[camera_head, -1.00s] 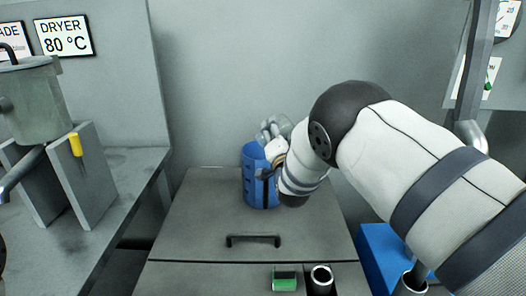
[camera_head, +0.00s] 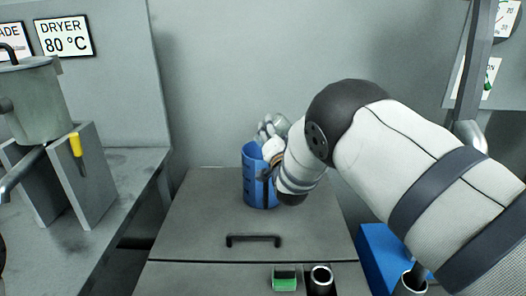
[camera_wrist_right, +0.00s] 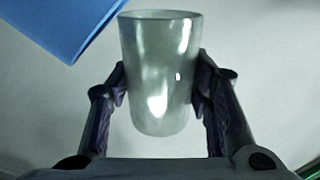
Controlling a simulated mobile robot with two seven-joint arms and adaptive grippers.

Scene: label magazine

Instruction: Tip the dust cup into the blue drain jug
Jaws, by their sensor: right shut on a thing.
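The blue drain jug (camera_head: 251,178) stands on the grey cabinet top in the head view, with my right arm at its right side. The dust cup (camera_wrist_right: 158,75) is a clear, tapered cup in the right wrist view. My right gripper (camera_wrist_right: 160,88) is shut on it, one finger on each side. In the head view the cup (camera_head: 277,126) shows partly at the jug's top right, with my right gripper (camera_head: 270,150) partly hidden by my wrist. The jug's edge (camera_wrist_right: 65,22) fills the upper left of the wrist view. I cannot see inside the cup. My left gripper is not in view.
The grey cabinet (camera_head: 200,222) has a black handle (camera_head: 253,240). A blue box (camera_head: 377,262) is at right.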

